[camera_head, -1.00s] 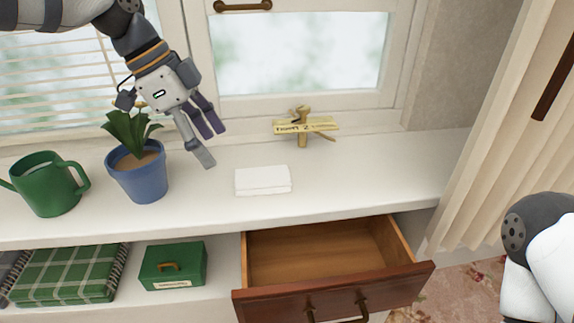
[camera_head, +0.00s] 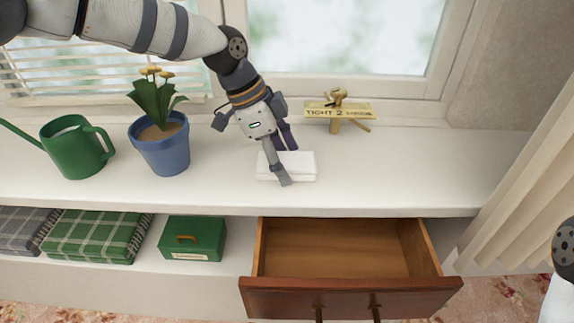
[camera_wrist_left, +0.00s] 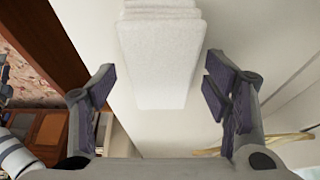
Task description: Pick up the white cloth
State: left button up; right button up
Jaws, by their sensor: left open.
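The white cloth (camera_head: 300,166) lies folded flat on the white window sill (camera_head: 405,180). My left gripper (camera_head: 287,167) is open over the cloth's left part, with its fingers pointing down and hiding some of it. In the left wrist view the cloth (camera_wrist_left: 162,55) lies ahead, between the lines of the two open fingertips (camera_wrist_left: 158,80). Nothing is held in the fingers. Whether the fingertips touch the sill cannot be told. My right gripper is not in view.
A blue pot (camera_head: 163,150) with a yellow-flowered plant and a green watering can (camera_head: 78,148) stand left on the sill. A brass piece with a sign (camera_head: 340,111) stands behind right. An open empty drawer (camera_head: 345,250) juts out below. A green box (camera_head: 193,240) sits on the lower shelf.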

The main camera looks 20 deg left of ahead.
pick_arm(q)
jog(key=c, duration=1.2)
jog(key=shift+r, duration=0.1)
